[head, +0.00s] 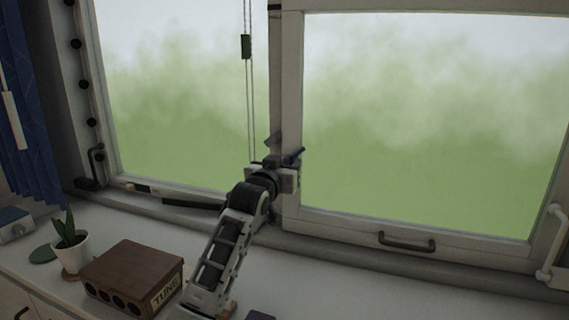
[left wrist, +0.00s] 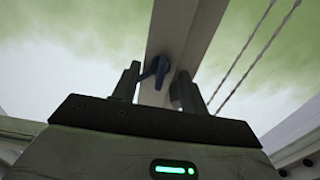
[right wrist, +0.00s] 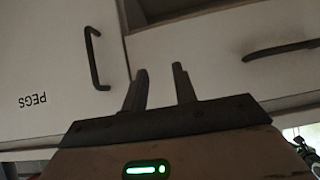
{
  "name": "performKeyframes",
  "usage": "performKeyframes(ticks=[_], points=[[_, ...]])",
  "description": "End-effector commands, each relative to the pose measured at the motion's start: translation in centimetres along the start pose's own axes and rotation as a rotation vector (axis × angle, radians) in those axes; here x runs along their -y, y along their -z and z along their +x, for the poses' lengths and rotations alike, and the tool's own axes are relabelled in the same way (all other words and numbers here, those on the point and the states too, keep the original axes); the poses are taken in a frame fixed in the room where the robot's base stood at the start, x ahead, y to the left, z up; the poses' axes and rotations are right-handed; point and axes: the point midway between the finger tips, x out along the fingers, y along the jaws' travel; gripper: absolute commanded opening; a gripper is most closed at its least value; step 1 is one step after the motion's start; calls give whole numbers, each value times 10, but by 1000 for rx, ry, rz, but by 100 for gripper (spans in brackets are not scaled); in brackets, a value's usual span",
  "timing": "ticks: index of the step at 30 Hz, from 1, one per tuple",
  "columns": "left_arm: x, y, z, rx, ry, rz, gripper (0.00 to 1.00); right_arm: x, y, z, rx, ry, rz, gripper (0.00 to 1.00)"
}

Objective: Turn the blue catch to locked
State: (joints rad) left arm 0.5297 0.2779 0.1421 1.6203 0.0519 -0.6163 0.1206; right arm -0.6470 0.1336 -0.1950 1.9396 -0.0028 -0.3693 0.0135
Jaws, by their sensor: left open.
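The blue catch (head: 294,156) sits on the upright bar between the two window panes. In the left wrist view the catch (left wrist: 161,66) shows as a dark blue knob with a short lever and a thin arm out to the left. My left gripper (head: 287,176) is at the catch and hides part of it in the head view. Its fingers (left wrist: 158,88) are apart, with the catch between or just beyond their tips; I cannot tell if they touch it. My right gripper (right wrist: 161,82) is open and empty, in front of white cupboard fronts.
A wooden box marked TUNE (head: 135,272) and a potted plant (head: 70,247) stand on the sill at left. A dark handle (head: 407,242) is on the right sash. A cupboard handle (right wrist: 96,58) is near my right gripper.

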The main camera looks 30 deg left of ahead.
Motion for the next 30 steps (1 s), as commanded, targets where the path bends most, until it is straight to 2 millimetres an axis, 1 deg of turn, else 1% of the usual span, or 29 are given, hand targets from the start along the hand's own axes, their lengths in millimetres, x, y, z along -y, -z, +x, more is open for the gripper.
performKeyframes(ticks=[6,7,8,9,11,12,22,26,30], points=[[0,0,0,0,0,0,43,0,-1,0,2,0,1,28],[0,0,0,0,0,0,41,0,-1,0,2,0,0,28],[0,0,0,0,0,0,32,0,-1,0,2,0,0,28],[0,0,0,0,0,0,21,0,-1,0,3,0,1,28],[0,0,0,0,1,0,4,1,-1,0,3,1,1,28],[0,0,0,0,1,0,0,1,-1,0,4,1,1,28],[0,1,0,-1,1,-19,0,2,-2,0,7,3,1,28],[1,1,0,-2,1,-61,0,2,-2,0,7,4,1,28],[1,1,0,-3,1,-144,0,2,-2,0,7,4,2,28]])
